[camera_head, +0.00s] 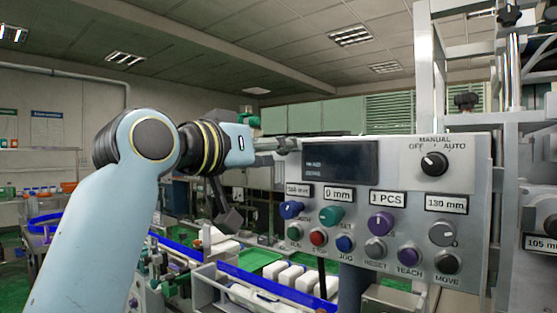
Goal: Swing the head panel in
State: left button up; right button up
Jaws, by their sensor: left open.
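The head panel (460,180) is a light grey control board that fills the right part of the view. It carries a dark display (340,160), a mode switch (434,164) and several coloured knobs and buttons, and its face is toward me. My left arm comes in from the left, and my left gripper (284,144) is at the panel's upper left edge, beside the display. The gripper is open. Its fingertips are small and partly unclear against the panel, so I cannot tell whether they touch it. My right gripper is not in view.
A conveyor with blue rails (270,285) and white boxes (291,276) runs below and left of the panel. A metal post (424,70) and frame with black knobs stand behind and right of it. Shelves (40,150) line the far left wall.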

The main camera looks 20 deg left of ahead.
pick_arm(q)
jog(key=shift+w+d, duration=0.15)
jog(key=shift+w, duration=0.2)
jog(key=shift+c, duration=0.3)
grip_shut()
